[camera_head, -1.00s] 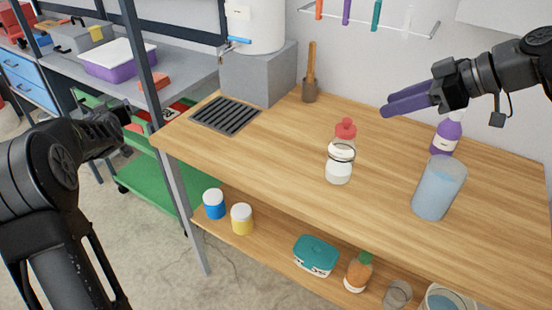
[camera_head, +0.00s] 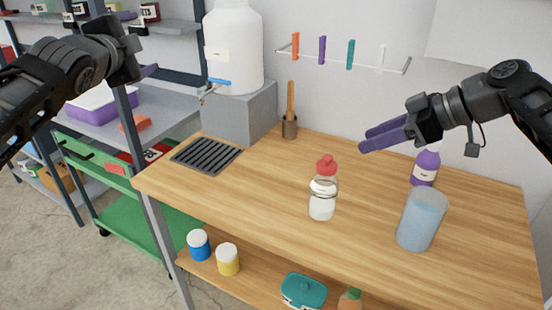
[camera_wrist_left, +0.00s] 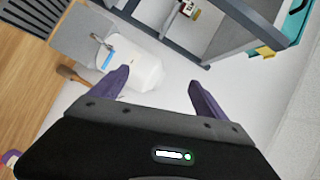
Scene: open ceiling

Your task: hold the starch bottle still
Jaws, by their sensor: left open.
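The starch bottle, a clear bottle with white contents and a red cap (camera_head: 323,205), stands upright on the wooden table. I cannot read a label on it. My left gripper (camera_head: 148,71) is raised at the upper left, well away from the bottle. In the left wrist view my left gripper (camera_wrist_left: 160,92) is open and empty, its purple fingers spread. My right gripper (camera_head: 365,140) hangs above the table, up and right of the bottle and apart from it. Its two purple fingers look apart, with nothing between them.
A blue translucent cup (camera_head: 422,220) and a purple bottle (camera_head: 426,168) stand right of the starch bottle.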

